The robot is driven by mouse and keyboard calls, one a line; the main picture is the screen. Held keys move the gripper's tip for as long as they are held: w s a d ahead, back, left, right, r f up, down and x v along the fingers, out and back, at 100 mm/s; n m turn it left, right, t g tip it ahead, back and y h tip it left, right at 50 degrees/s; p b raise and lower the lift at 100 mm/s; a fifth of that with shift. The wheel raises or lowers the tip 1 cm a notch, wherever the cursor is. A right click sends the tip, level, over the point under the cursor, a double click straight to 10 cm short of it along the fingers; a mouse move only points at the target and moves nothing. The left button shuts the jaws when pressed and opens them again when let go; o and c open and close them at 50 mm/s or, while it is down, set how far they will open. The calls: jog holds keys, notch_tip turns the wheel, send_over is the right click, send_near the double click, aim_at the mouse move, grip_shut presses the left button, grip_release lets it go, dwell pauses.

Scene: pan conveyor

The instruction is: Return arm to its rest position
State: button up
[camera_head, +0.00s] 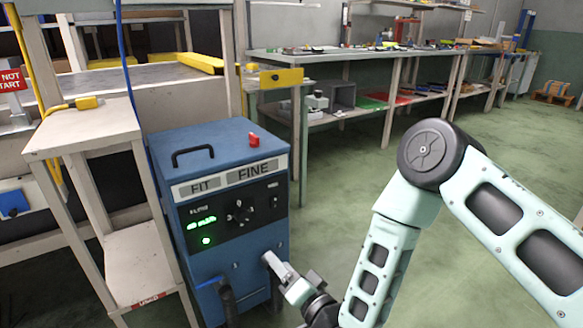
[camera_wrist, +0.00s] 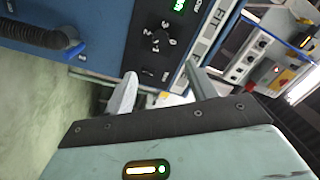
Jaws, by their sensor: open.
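My gripper (camera_head: 290,276) is at the lower middle of the head view, close in front of the lower right of a blue machine's front. In the wrist view my gripper (camera_wrist: 160,90) shows two fingers spread apart with nothing between them. My arm comes in from the right and bends down at a dark round joint. The blue machine (camera_head: 228,262) stands on the floor, with a black handle, a red button on top, a dial and a green lit display. I cannot tell whether a fingertip touches the machine.
A pale wooden stand (camera_head: 85,133) is left of the machine. A long workbench (camera_head: 350,55) with tools and trays runs along the back. A dark hose (camera_wrist: 40,35) joins the machine's front. The green floor (camera_head: 480,150) at right is mostly clear.

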jog(key=s+a+r+n+g+h, duration=0.1)
jog(key=s+r+n+g+h, duration=0.1)
jog(key=s+r+n+g, duration=0.5)
jog(key=s+d+r+n+g+h, duration=0.2)
jog(key=s+d+r+g+h, duration=0.2)
jog(key=s+d, duration=0.45)
jog(key=s+d+r+n+g+h, duration=0.3)
jog(key=s+d+r+h, duration=0.1)
jog(key=s+d, duration=0.45)
notch_tip(320, 180, up, 36)
jog(key=p, duration=3.5)
jog(key=shift+s+d+g, duration=0.2)
jog(key=shift+d+g, duration=0.1)
